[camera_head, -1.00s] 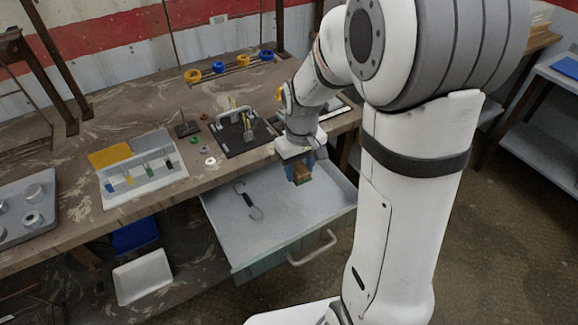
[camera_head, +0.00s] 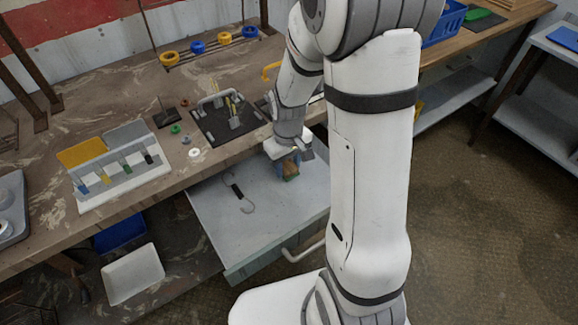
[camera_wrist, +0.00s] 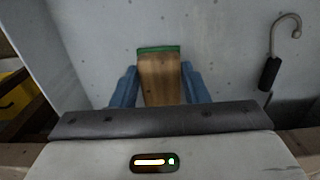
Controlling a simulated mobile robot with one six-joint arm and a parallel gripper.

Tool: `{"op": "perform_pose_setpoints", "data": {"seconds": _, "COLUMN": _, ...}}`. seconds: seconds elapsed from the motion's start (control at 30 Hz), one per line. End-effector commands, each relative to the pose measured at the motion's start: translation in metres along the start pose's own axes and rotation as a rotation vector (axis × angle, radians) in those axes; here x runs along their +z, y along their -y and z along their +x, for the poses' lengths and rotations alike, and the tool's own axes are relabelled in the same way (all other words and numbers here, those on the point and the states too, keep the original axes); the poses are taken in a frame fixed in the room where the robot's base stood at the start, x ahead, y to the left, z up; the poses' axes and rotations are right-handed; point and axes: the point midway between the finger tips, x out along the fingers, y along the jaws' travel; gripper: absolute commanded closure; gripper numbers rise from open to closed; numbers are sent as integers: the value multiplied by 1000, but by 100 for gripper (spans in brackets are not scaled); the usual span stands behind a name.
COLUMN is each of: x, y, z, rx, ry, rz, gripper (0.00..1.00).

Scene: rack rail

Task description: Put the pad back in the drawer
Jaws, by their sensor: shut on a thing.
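The pad is a small wooden block with a green edge. It shows in the wrist view (camera_wrist: 160,80) between the blue fingers of my gripper (camera_wrist: 160,88). In the head view the pad (camera_head: 291,172) is a small brown patch below my gripper (camera_head: 288,166), partly hidden by the fingers. My gripper is shut on the pad, inside the outline of the open drawer (camera_head: 215,205). I cannot tell whether the pad touches the drawer's floor.
A hook with a black grip (camera_head: 240,194) lies in the drawer, left of my gripper. The drawer's handle (camera_head: 303,250) is at its front. The workbench (camera_head: 165,95) above holds a black tool board (camera_head: 215,125) and a white rack (camera_head: 120,165).

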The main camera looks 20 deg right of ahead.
Motion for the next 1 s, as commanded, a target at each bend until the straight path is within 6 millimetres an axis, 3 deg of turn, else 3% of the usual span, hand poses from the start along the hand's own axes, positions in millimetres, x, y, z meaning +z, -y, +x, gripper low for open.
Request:
{"op": "perform_pose_setpoints", "data": {"seconds": 0.07, "x": 0, "y": 0, "z": 10, "rx": -1, "ry": 2, "rz": -1, "gripper": 80}}
{"op": "perform_pose_setpoints", "data": {"seconds": 0.43, "x": 0, "y": 1, "z": 15, "rx": 0, "ry": 0, "rz": -2, "gripper": 80}}
{"op": "perform_pose_setpoints", "data": {"seconds": 0.47, "x": 0, "y": 1, "z": 13, "rx": 0, "ry": 0, "rz": -2, "gripper": 57}}
{"op": "perform_pose_setpoints", "data": {"seconds": 0.7, "x": 0, "y": 1, "z": 13, "rx": 0, "ry": 0, "rz": -3, "gripper": 37}}
{"op": "perform_pose_setpoints", "data": {"seconds": 1.0, "x": 0, "y": 2, "z": 9, "rx": 0, "ry": 0, "rz": -4, "gripper": 37}}
